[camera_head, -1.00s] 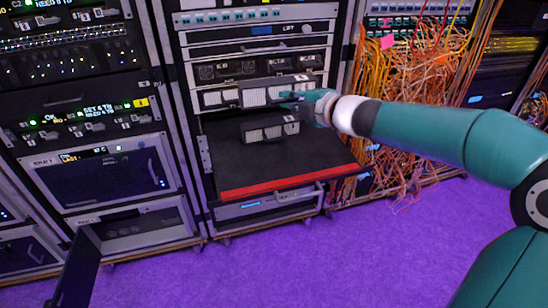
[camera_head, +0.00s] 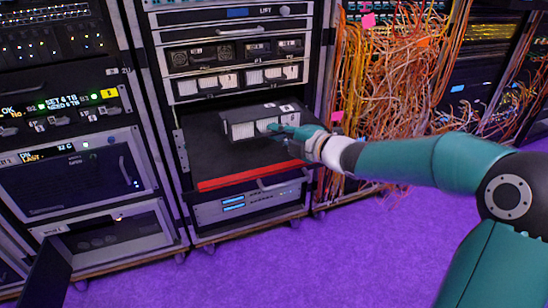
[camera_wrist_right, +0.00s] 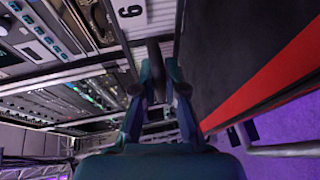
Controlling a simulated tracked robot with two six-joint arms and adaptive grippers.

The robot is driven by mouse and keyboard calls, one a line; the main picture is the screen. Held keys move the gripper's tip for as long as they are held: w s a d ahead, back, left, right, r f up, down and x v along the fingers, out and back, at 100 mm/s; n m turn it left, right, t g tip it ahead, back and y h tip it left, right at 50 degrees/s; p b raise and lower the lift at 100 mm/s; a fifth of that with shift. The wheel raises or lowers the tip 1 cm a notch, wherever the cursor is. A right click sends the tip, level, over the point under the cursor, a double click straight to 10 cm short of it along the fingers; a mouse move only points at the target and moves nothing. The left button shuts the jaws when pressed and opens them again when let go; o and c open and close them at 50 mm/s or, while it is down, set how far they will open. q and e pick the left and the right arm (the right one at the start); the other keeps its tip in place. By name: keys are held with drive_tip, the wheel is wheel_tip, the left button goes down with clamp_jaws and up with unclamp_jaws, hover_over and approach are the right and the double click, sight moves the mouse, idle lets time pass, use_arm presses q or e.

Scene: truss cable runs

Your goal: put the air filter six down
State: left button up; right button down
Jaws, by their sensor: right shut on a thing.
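Air filter six (camera_head: 244,129) is a dark box with a pale pleated front, over the black pull-out shelf (camera_head: 205,160). My right gripper (camera_head: 284,131) is shut on its front handle. In the right wrist view the fingers (camera_wrist_right: 159,75) close on a dark handle, below a white tag with a numeral (camera_wrist_right: 131,11) that reads as a turned 6. The filter looks level and very low; I cannot tell whether its underside touches the shelf. A second number tag shows on the box tops behind, where another filter is mostly hidden. My left gripper is not in view.
A red strip (camera_head: 250,175) edges the shelf front. Filters sit in the rack slot (camera_head: 236,80) above. Loose orange cables (camera_head: 385,90) hang at the right. An open panel door (camera_head: 45,275) stands low at the left. The shelf's left part is clear.

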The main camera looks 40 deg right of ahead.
sight(277, 160)
wheel_tip(277, 160, down, 5)
drive_tip(key=shift+f+b, duration=0.2)
drive_tip(key=shift+b, duration=0.9)
drive_tip(key=c, duration=1.7)
unclamp_jaws()
drive_tip(key=shift+f, duration=0.1)
drive_tip(key=shift+o, duration=0.9)
drive_tip(key=p+v, duration=0.2)
drive_tip(key=v, duration=1)
